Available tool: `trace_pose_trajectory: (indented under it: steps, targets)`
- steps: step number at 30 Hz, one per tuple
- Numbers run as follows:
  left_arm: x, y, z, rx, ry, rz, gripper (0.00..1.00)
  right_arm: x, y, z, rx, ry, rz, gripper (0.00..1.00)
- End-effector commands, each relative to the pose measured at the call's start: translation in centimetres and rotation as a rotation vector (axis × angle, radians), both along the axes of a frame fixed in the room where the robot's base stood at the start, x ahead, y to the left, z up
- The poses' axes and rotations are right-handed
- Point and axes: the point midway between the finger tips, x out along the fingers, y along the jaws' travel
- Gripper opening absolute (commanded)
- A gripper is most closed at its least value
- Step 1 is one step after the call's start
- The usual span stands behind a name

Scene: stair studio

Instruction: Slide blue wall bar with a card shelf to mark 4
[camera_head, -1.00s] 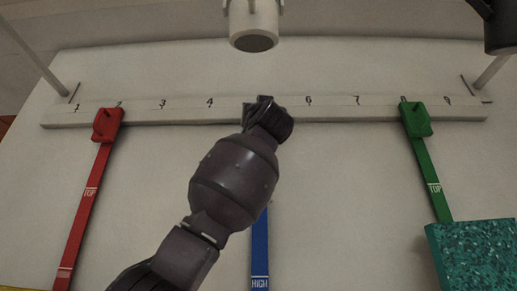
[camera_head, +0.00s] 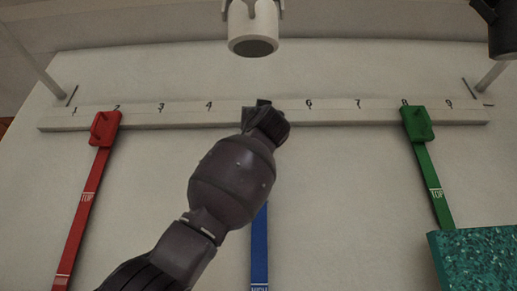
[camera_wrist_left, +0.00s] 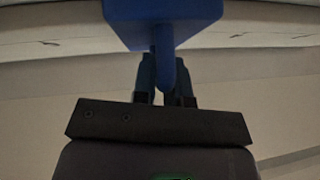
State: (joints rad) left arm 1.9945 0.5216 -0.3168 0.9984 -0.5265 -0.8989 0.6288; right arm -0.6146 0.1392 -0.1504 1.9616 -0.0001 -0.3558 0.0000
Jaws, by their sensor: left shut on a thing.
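The blue wall bar (camera_head: 259,248) hangs from the white numbered rail (camera_head: 180,115) between marks 4 and 6. The 5 and the bar's upper part are hidden behind my left arm in the head view. My left gripper (camera_head: 264,108) is at the rail there. In the left wrist view, a blue block (camera_wrist_left: 163,20) sits at the rail, and its blue peg (camera_wrist_left: 165,68) runs down between the fingers of my left gripper (camera_wrist_left: 165,88), which are shut on it. The card shelf cannot be made out. My right gripper is not in view.
A red bar (camera_head: 82,215) hangs at mark 2 and a green bar (camera_head: 430,180) at mark 8. The rail between marks 3 and 4 looks clear. A teal speckled block (camera_head: 475,258) stands at lower right. A white cup-like fixture (camera_head: 253,28) is above the rail.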

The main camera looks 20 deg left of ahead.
Motion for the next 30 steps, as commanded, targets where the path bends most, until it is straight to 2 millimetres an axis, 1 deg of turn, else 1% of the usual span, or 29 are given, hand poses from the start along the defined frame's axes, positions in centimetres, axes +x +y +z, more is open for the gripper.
trace_pose_trajectory:
  steps: [2,5,8,10,15,18,22,30]
  targets:
    - [0.0,0.2,0.0,-0.002,0.000,-0.001,0.00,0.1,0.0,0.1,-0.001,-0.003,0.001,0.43]
    - [-0.4,1.4,-0.1,-0.005,0.000,0.000,0.00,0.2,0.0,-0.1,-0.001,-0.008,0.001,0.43]
    - [-1.1,3.9,-0.2,-0.007,0.000,0.002,0.00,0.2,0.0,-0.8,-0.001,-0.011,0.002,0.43]
    - [-1.7,6.1,-0.3,-0.008,-0.001,0.004,0.00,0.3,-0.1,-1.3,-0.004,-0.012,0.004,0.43]
    - [-3.0,10.8,-0.2,-0.008,0.000,0.004,0.00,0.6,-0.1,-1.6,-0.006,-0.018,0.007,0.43]
    - [-3.6,12.9,-0.1,-0.006,0.000,0.003,0.00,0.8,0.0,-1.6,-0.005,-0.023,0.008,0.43]
    - [-4.1,14.3,-0.1,-0.006,0.000,0.001,0.00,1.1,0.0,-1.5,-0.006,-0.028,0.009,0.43]
    - [-4.2,14.6,0.0,-0.003,0.000,0.000,0.00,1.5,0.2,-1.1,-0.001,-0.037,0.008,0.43]
